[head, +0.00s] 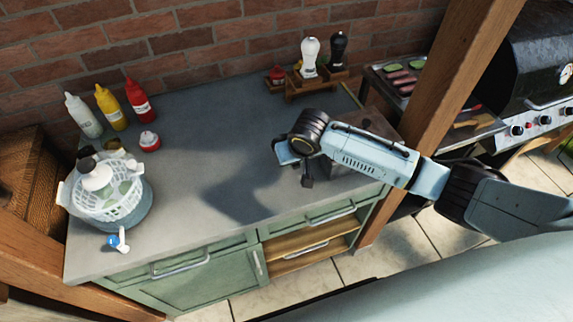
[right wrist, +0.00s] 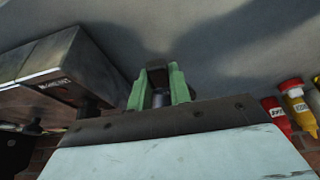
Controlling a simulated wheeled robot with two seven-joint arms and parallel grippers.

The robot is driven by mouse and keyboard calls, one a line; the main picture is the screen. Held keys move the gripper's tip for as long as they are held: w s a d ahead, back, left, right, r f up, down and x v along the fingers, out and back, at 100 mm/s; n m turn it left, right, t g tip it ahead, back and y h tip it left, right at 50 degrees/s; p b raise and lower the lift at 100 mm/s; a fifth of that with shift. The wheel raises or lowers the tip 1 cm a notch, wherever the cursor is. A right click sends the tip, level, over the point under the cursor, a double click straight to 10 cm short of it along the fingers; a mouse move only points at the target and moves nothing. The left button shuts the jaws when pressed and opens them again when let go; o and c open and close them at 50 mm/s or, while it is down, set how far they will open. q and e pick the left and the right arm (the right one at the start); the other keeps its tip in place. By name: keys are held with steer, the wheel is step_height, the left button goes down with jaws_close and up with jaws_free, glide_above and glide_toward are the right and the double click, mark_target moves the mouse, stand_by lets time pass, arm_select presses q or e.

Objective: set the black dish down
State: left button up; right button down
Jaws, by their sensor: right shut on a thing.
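My right gripper (head: 307,182) hangs over the right part of the grey counter, at the end of the light-blue arm that comes in from the right. In the right wrist view its green-padded fingers (right wrist: 158,90) are shut on a small dark piece (right wrist: 157,74), which I take to be part of the black dish. Most of the dish is hidden, and I cannot make out its shape in the head view. I cannot tell whether it touches the counter. My left gripper is in neither view.
The grey counter (head: 205,145) is clear in the middle. A salad spinner (head: 110,205) stands at the left, with sauce bottles (head: 108,105) behind it. A shaker rack (head: 305,86) is at the back.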

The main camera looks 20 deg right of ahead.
mark_target(292, 176)
steer(key=shift+f, duration=0.95)
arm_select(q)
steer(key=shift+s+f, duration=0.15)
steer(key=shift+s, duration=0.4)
arm_select(e)
steer(key=shift+f, duration=1.8)
steer(key=shift+f, duration=0.15)
steer(key=c, duration=1.3)
jaws_free()
steer(key=shift+s+r, duration=0.1)
steer(key=shift+r, duration=0.2)
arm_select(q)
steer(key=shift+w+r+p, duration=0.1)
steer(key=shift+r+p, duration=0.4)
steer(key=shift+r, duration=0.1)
arm_select(e)
steer(key=v, duration=1.1)
steer(key=shift+r, duration=0.35)
